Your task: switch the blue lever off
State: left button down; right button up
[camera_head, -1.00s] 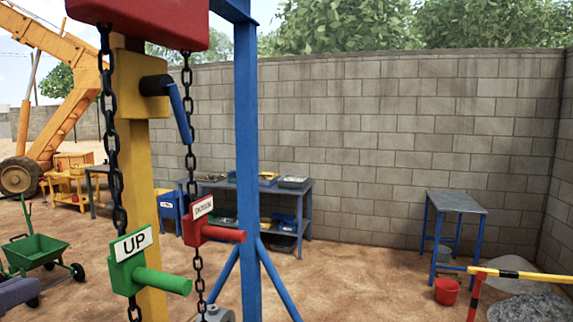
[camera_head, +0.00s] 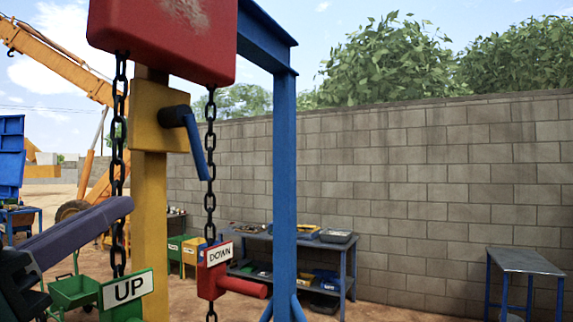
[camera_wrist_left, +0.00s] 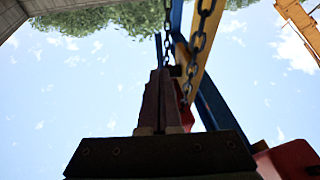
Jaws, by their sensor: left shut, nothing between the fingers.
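The blue lever (camera_head: 196,148) hangs down, tilted slightly right, from a dark round pivot on the yellow post (camera_head: 150,215). My left gripper (camera_head: 127,205) comes in from the left with its fingers shut and empty. In the head view its tips are left of and below the lever, and apart from it. In the left wrist view the shut fingers (camera_wrist_left: 160,85) point up the picture; a thin blue strip beyond their tips may be the lever, but I cannot tell. My right gripper is not in view.
Black chains (camera_head: 210,150) hang on both sides of the post from a red housing (camera_head: 165,40). A green UP handle (camera_head: 127,290) and red DOWN handle (camera_head: 220,270) hang on them. A blue upright (camera_head: 285,180) stands right of the post. A workbench (camera_head: 345,250) stands behind.

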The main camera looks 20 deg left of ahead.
aim_at(196, 162)
pick_arm(q)
jog(key=p+x, duration=0.6)
jog(key=x, duration=0.5)
jog(key=shift+w+a+r, duration=0.1)
jog(key=shift+w+r, duration=0.05)
jog(key=shift+r, duration=0.15)
jog(key=shift+w+p, duration=0.5)
jog(key=shift+w, duration=0.15)
